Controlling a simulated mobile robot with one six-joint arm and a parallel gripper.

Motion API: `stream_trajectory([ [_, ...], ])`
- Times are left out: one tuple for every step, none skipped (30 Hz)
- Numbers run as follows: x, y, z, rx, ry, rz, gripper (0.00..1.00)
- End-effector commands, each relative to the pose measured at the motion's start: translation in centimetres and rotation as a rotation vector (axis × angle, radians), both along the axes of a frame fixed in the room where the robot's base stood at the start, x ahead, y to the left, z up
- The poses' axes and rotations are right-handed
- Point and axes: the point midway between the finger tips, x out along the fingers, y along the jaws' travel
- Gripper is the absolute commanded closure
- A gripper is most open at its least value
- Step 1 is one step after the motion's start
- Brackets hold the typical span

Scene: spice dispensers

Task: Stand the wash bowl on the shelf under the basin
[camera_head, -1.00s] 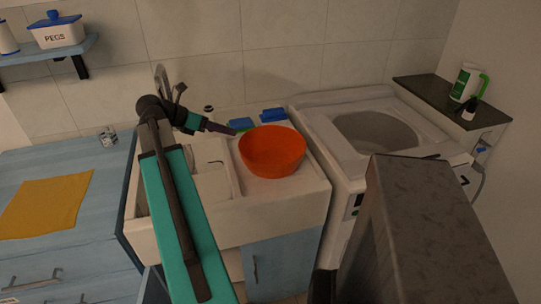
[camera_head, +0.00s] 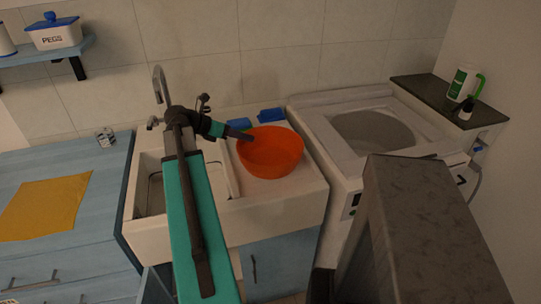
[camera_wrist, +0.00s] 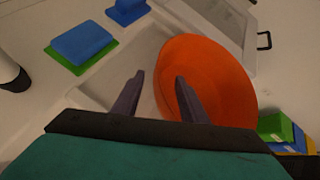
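The orange wash bowl (camera_head: 272,160) stands upright on the right, flat part of the white basin (camera_head: 285,192). My gripper (camera_head: 249,137) is at the bowl's left rear rim. In the wrist view my gripper (camera_wrist: 158,78) is open, with one finger outside the bowl (camera_wrist: 215,85) and the other over its inside, the near rim lying between them. I cannot tell whether either finger touches the rim. A blue cupboard door (camera_head: 280,262) shows below the basin; no shelf is visible there.
Blue sponges (camera_head: 270,115) lie behind the bowl. The tap (camera_head: 159,85) rises behind the sink hollow, left of my arm. A white washing machine (camera_head: 345,165) stands close on the right. A blue counter with a yellow cloth (camera_head: 45,205) is at left.

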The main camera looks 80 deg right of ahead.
Motion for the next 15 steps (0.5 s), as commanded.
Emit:
stream_trajectory([
  [0.0, 0.0, 0.0, 0.0, 0.0, 0.0, 0.61],
  [0.0, 0.0, 0.0, 0.0, 0.0, 0.0, 0.61],
  [0.0, 0.0, 0.0, 0.0, 0.0, 0.0, 0.61],
  [0.0, 0.0, 0.0, 0.0, 0.0, 0.0, 0.61],
  [0.0, 0.0, 0.0, 0.0, 0.0, 0.0, 0.61],
  [0.0, 0.0, 0.0, 0.0, 0.0, 0.0, 0.61],
  [0.0, 0.0, 0.0, 0.0, 0.0, 0.0, 0.61],
  [0.0, 0.0, 0.0, 0.0, 0.001, -0.001, 0.61],
  [-0.1, -0.1, -0.1, 0.001, 0.0, -0.001, 0.61],
  [-0.2, -0.1, -0.1, 0.001, 0.0, -0.001, 0.61],
  [-0.3, -0.2, -0.1, 0.001, 0.0, -0.001, 0.61],
  [-0.4, -0.3, -0.3, 0.001, 0.001, -0.002, 0.61],
  [-0.6, -0.4, -0.4, 0.001, 0.001, -0.002, 0.61],
  [-0.8, -0.5, -0.5, 0.002, 0.001, -0.003, 0.61],
  [-1.1, -0.7, -0.7, 0.002, 0.001, -0.003, 0.61],
])
